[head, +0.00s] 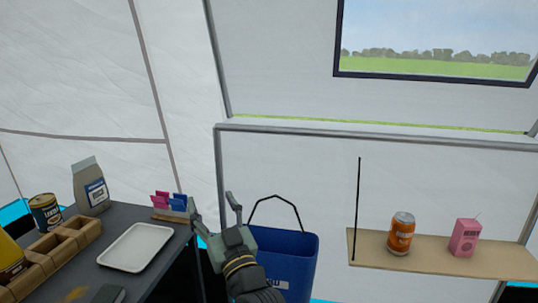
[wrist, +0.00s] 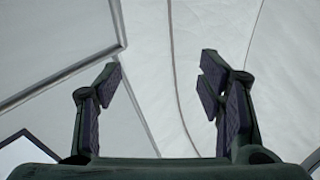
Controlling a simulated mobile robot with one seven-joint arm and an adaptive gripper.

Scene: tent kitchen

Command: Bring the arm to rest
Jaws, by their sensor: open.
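My gripper (head: 217,213) is raised in front of the blue bag, near the right end of the dark table, with its fingers pointing up. In the wrist view my gripper (wrist: 160,100) has its two fingers wide apart and nothing between them. The lower part of my arm leaves the head view at the bottom edge.
A dark table (head: 72,262) at left bears a white tray (head: 135,247), a wooden divided box (head: 62,245), a can (head: 45,212) and a carton (head: 90,187). A blue bag (head: 300,262) hangs behind my gripper.

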